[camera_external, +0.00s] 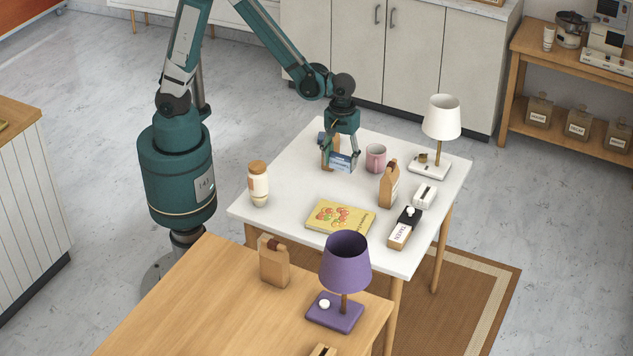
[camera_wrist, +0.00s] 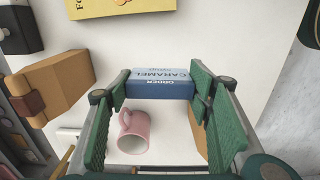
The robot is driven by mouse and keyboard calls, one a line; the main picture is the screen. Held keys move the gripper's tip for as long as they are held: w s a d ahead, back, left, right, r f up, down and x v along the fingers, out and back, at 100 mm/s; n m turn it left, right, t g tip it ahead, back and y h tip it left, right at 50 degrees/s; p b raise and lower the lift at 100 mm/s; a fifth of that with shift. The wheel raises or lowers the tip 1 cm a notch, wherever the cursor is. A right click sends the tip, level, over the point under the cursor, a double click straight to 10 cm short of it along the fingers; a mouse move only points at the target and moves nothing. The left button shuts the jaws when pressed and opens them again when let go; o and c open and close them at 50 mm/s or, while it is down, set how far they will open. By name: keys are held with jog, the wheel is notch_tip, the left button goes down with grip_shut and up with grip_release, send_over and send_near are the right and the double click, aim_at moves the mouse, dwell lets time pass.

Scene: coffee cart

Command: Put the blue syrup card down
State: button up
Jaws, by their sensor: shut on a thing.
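The blue syrup card (camera_external: 341,163), a small blue block with a paler top, is between the fingers of my gripper (camera_external: 340,155) over the far left part of the white table. The wrist view shows the card (camera_wrist: 160,88) with the words "ORDER" and "CARAMEL", spanning between the two green fingers. My gripper is shut on it. I cannot tell whether its underside touches the tabletop. A pink mug (camera_external: 376,157) stands just to the right of the card and also shows in the wrist view (camera_wrist: 134,130).
The white table (camera_external: 290,185) also holds a jar (camera_external: 258,184), a yellow book (camera_external: 340,217), a brown bag (camera_external: 389,184), a white lamp (camera_external: 441,118), a white box (camera_external: 425,194) and a black-and-tan box (camera_external: 405,230). Bare tabletop lies between card and book.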

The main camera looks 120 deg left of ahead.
jog(key=shift+f+b, duration=0.5)
jog(key=shift+f, duration=2.2)
jog(key=shift+f, duration=0.1)
jog(key=shift+f+b, duration=0.45)
jog(key=shift+f, duration=1.3)
jog(key=shift+f, duration=0.2)
jog(key=o, duration=0.9)
jog(key=shift+r, duration=0.15)
jog(key=shift+r+p, duration=1.25)
jog(key=shift+r, duration=4.8)
